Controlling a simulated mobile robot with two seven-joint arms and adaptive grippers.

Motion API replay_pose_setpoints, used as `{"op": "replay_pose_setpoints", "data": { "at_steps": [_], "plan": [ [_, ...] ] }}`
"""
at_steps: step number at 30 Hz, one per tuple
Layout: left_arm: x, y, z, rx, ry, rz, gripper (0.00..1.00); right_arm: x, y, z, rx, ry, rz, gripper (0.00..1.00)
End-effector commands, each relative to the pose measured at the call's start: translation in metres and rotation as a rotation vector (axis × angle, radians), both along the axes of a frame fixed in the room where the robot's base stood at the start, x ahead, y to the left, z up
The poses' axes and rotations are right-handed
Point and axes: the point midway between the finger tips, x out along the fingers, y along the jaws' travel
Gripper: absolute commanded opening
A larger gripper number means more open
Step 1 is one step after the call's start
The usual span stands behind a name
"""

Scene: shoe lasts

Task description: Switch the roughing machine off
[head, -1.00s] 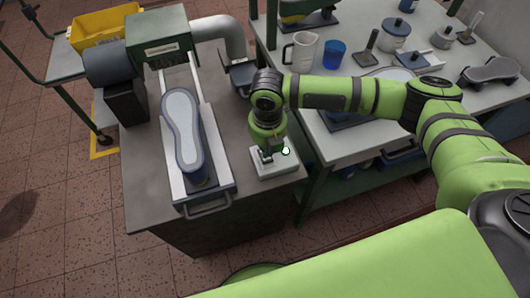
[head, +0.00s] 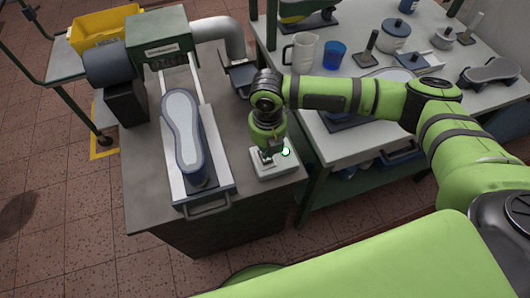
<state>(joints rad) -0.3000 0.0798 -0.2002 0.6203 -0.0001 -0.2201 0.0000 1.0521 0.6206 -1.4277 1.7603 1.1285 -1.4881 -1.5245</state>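The roughing machine (head: 158,24) is a green-topped unit at the back of the grey bench, with a grey motor at its left and a pipe at its right. A shoe last (head: 184,138), sole up, lies on its sliding carriage. A pale switch box (head: 273,168) sits at the bench's front right corner, with a small lit green lamp (head: 286,152) on it. My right gripper (head: 268,155) points down onto the switch box. Its fingers are small and partly hidden, so their opening cannot be told. My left gripper is not in view.
A yellow crate (head: 103,29) stands at the back left. The bench between carriage and switch box is clear.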

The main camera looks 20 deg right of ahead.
Motion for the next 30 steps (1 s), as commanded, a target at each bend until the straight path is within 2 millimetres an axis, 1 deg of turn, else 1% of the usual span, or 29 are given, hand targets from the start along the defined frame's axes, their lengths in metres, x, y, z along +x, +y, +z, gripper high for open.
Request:
{"op": "replay_pose_setpoints", "data": {
  "at_steps": [30],
  "plan": [
    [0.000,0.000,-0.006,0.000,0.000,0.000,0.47,0.000,0.000,-0.013,0.000,0.001,0.000,0.00]
  ]
}}
